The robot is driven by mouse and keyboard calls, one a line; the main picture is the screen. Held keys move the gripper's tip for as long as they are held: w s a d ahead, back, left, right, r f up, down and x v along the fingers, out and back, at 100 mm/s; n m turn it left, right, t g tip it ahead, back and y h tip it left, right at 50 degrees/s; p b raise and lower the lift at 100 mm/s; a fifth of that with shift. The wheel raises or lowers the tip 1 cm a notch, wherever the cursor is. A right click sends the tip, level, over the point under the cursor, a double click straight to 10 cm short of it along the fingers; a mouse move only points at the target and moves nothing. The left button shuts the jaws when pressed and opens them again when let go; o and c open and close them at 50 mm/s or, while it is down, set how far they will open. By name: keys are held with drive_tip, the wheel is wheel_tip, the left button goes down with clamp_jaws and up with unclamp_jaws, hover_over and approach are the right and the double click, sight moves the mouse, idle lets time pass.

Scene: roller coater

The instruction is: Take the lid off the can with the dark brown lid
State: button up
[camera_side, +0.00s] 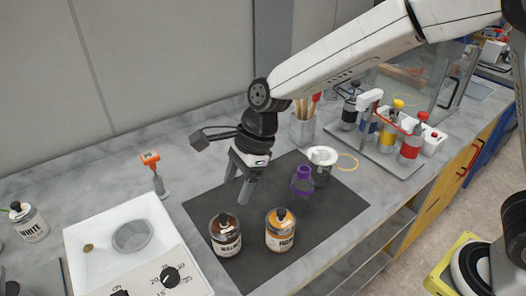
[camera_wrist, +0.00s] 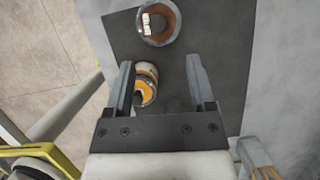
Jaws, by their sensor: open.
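The can with the dark brown lid (camera_side: 225,226) stands upright on the dark mat (camera_side: 237,269) in the side view. It has a black knob on top and a pale label. The round brown-topped can at the top of the wrist view (camera_wrist: 158,20) appears to be the same one. A can with an orange-yellow lid (camera_side: 281,221) stands to its right; it also shows in the wrist view (camera_wrist: 148,72). My gripper (camera_side: 242,190) is open and empty, its fingers pointing down above the mat, behind the two cans. In the wrist view the orange can shows between the fingers, nearer the left one.
A purple-topped bottle (camera_side: 303,181) and a white-topped vessel (camera_side: 322,163) stand at the mat's right. A white instrument with a knob (camera_side: 138,246) is left of the mat. An orange-topped stand (camera_side: 155,174) rises behind it. A rack of coloured bottles (camera_side: 388,146) stands at the back right.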

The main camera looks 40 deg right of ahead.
sight(224, 215)
drive_tip(key=shift+a+x, duration=0.25)
drive_tip(key=shift+x, duration=1.1)
drive_tip(key=shift+x, duration=2.5)
drive_tip(key=shift+s, duration=0.1)
clamp_jaws()
